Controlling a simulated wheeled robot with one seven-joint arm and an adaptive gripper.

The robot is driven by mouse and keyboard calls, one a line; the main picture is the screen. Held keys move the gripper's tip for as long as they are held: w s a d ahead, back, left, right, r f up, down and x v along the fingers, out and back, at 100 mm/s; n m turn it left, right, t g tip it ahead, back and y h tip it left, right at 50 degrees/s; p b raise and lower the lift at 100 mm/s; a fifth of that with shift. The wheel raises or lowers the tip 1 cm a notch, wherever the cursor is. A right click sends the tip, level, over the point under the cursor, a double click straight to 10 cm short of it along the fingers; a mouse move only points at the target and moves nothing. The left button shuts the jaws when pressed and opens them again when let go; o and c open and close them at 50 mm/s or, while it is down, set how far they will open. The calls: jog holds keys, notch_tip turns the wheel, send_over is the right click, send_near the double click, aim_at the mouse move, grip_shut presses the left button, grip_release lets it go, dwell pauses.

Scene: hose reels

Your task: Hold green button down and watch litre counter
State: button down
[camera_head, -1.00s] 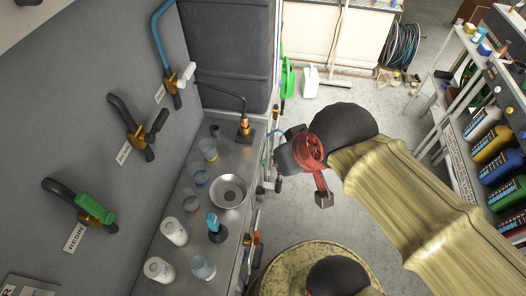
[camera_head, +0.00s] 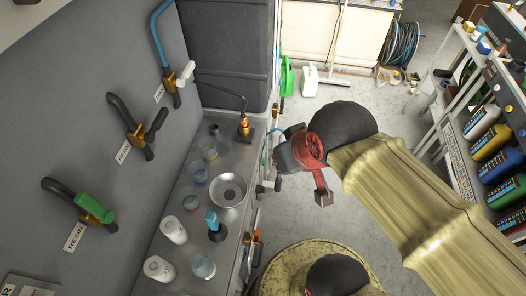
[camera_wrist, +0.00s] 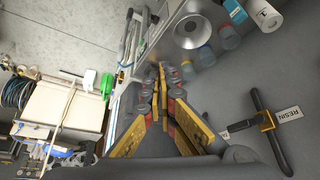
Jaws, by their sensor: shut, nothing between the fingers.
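My gripper (camera_wrist: 162,72) shows in the wrist view with its yellow-and-grey fingers closed together and nothing between them. It points toward the side of the grey bench and touches nothing that I can make out. In the head view my wrist hangs over the floor just right of the bench, and the fingertips are hard to make out there. I cannot make out a green button or a litre counter in either view.
The grey bench (camera_head: 187,262) carries a metal funnel dish (camera_head: 228,190), white containers (camera_head: 173,230) and several cups. Two other valves are on the panel. A hose reel (camera_head: 402,42) and a green jug (camera_head: 287,76) stand at the back. A bottle rack (camera_head: 470,150) is at right. Floor between is clear.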

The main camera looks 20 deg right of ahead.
jog(key=shift+d, duration=0.1)
jog(key=w+d+f+g+h+b, duration=0.1)
jog(key=w+d+f+g, duration=0.15)
jog(key=d+f, duration=1)
jog(key=w+d+f+m+g, duration=0.1)
jog(key=w+d+f, duration=0.2)
jog(key=d+f, duration=0.95)
jog(key=w+d+f+g+h+b, duration=0.15)
jog(key=d+f, duration=0.45)
jog(key=f, duration=1.4)
jog(key=w+a+f+n+t+y, duration=0.1)
jog(key=w+a+f+n+t, duration=0.15)
jog(key=f, duration=0.45)
jog(key=w+a+f+n+t+y, duration=0.1)
jog(key=w+f+t+y, duration=0.1)
jog(key=w+f, duration=0.35)
jog(key=w+a+r+n+t+y, duration=0.2)
jog(key=w+a+r+t+y, duration=0.2)
jog(key=w, duration=0.4)
jog(key=a+r+t, duration=0.1)
jog(key=a, duration=0.1)
jog(key=shift+w+a+r+n, duration=0.3)
jog(key=shift+n, duration=0.05)
